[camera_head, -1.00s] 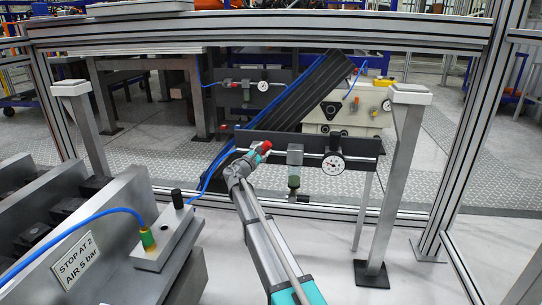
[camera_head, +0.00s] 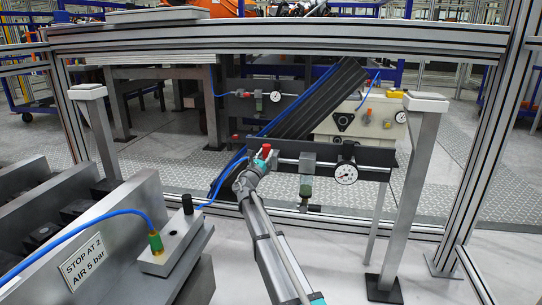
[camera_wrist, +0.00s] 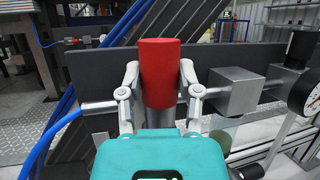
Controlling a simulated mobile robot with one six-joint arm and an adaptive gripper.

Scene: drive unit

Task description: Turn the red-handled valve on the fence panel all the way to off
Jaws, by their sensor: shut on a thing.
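The valve's red handle (camera_head: 266,148) is at the left end of the pipe run on the dark panel behind the fence rail. My gripper (camera_head: 262,158) is at this handle, reaching up from below. In the wrist view the handle (camera_wrist: 160,72) is a red cylinder standing upright in the picture between my two grey fingers (camera_wrist: 160,82). The fingers are shut on its sides. The valve body behind and below the handle is mostly hidden by the handle and my gripper.
Right of the valve are a grey block (camera_wrist: 236,91) and a round gauge (camera_head: 346,173). A blue hose (camera_head: 225,172) runs in from the left. A grey post (camera_head: 408,195) stands at right. A metal block with a sign (camera_head: 83,263) fills the lower left.

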